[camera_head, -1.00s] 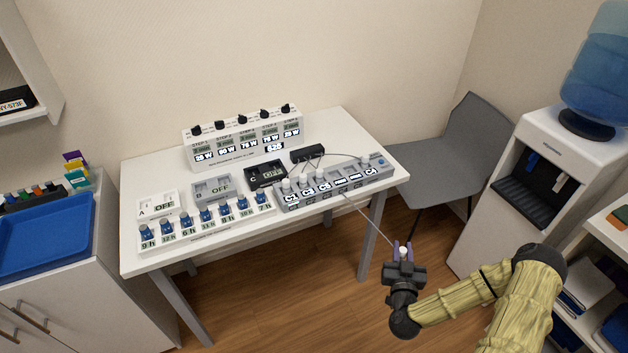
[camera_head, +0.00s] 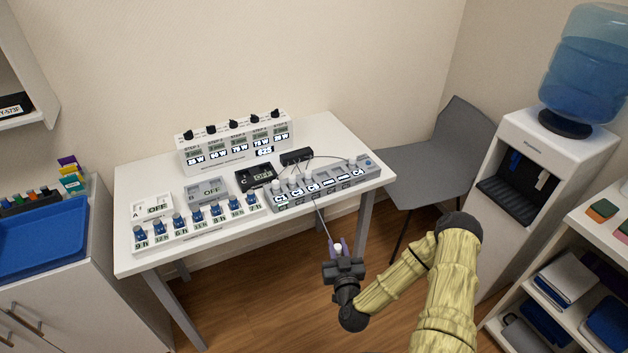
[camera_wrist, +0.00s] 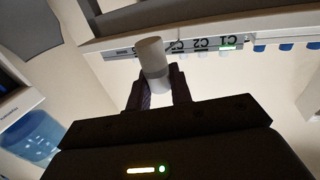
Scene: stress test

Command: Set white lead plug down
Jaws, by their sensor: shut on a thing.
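The white lead plug (camera_head: 338,246) is between the fingertips of my gripper (camera_head: 338,249), which is shut on it. The plug also shows in the wrist view (camera_wrist: 153,58) as a white cylinder with a grey lower part, held between two dark fingers (camera_wrist: 158,90). In the head view my gripper is in front of the table's front edge, over the floor and apart from the table. A thin lead (camera_head: 322,224) runs from the plug to the grey socket strip (camera_head: 372,168), labelled with C numbers, at the table's front right. Several other plugs stand upright in the strip.
The white table (camera_head: 330,133) also holds a row of blue-topped units (camera_head: 198,216), boxes A, B and C, a black hub (camera_head: 296,157) and a white step panel (camera_head: 233,145). A grey chair (camera_head: 440,150) and a water dispenser (camera_head: 550,150) stand right.

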